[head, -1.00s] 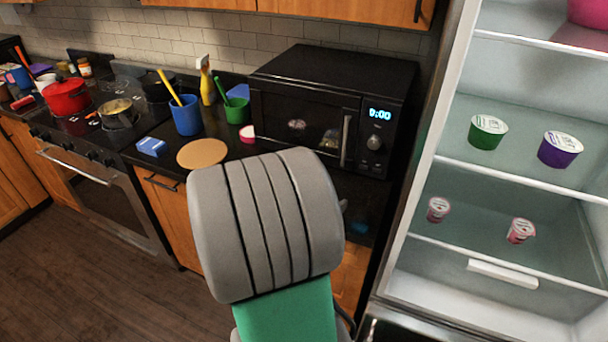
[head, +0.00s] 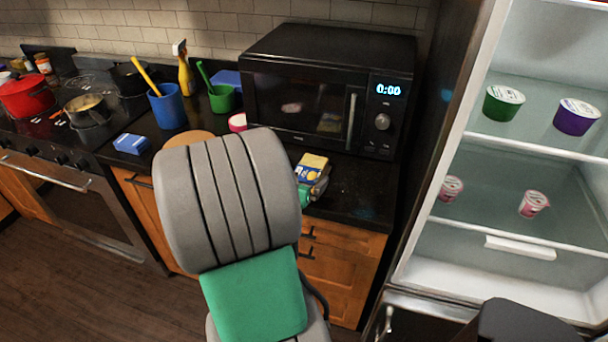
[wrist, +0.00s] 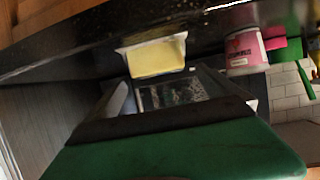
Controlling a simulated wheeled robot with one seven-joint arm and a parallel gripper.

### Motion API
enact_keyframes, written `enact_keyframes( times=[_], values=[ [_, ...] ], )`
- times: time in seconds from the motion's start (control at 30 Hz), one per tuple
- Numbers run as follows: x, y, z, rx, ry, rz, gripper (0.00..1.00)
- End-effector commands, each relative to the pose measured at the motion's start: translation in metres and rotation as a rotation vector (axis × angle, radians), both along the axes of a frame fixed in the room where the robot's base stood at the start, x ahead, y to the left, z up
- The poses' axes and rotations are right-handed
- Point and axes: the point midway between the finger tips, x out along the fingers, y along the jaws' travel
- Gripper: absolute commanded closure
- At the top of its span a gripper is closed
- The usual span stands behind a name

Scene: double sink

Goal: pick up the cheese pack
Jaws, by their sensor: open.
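The cheese pack (head: 313,161), yellow with a blue and white label, lies on the dark counter in front of the microwave in the head view. In the wrist view the cheese pack (wrist: 156,57) shows as a yellow block with a pale rim, just beyond my fingertips. My gripper (wrist: 160,84) is open, with one finger to each side and the pack ahead of the gap. In the head view my gripper (head: 313,187) is partly hidden beside the pack, on the near side. Whether the fingers touch the pack cannot be told.
The microwave (head: 328,90) stands close behind. A pink and white cup (head: 238,122) is to the left and also shows in the wrist view (wrist: 243,54). A round board (head: 187,139) lies further left. The open fridge (head: 455,150) stands right; bare counter lies right of the pack.

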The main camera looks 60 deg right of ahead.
Motion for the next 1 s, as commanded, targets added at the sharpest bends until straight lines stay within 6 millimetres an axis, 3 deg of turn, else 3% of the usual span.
enact_keyframes(
  times=[0.4,0.7,1.0],
  values=[
    [0.006,-0.054,-0.023,0.003,0.001,0.011,0.0],
    [0.006,-0.062,-0.027,0.0,0.0,0.011,0.01],
    [0.006,-0.062,-0.027,0.0,0.0,0.011,0.25]
  ],
)
